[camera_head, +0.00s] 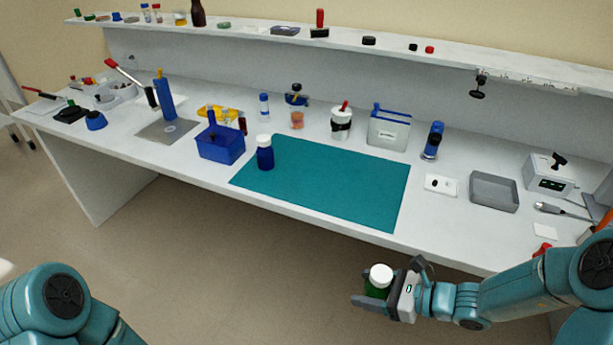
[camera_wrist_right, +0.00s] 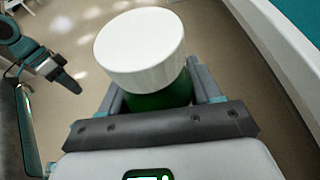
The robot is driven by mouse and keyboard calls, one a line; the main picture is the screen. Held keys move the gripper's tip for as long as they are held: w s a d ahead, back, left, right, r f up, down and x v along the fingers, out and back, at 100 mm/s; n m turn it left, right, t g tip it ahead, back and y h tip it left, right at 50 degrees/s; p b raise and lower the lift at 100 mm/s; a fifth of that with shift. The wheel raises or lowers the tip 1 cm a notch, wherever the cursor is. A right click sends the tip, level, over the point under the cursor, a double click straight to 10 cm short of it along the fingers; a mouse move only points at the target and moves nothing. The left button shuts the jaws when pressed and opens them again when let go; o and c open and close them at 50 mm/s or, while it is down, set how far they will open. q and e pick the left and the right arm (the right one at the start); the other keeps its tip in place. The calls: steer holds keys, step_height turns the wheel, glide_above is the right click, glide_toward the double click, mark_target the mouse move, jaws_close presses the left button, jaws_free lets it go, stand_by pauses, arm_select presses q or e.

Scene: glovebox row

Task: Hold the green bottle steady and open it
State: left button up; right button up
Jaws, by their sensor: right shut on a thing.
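The green bottle (camera_head: 376,292) has a white cap seated on its top. My right gripper (camera_head: 372,296) is shut around the bottle's body and holds it upright, in front of the bench edge and above the floor. In the right wrist view the white cap (camera_wrist_right: 140,50) stands above the jaws and hides much of the green body (camera_wrist_right: 160,97). My left gripper (camera_wrist_right: 62,78) shows at the upper left of that view, apart from the bottle. Its jaws are too unclear to read.
A teal mat (camera_head: 330,182) lies on the white bench, with a blue bottle with a white cap (camera_head: 265,155) at its left edge. A blue basket (camera_head: 221,146) stands left of it. A grey tray (camera_head: 494,191) is at the right.

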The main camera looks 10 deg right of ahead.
steer(key=shift+a, duration=0.1)
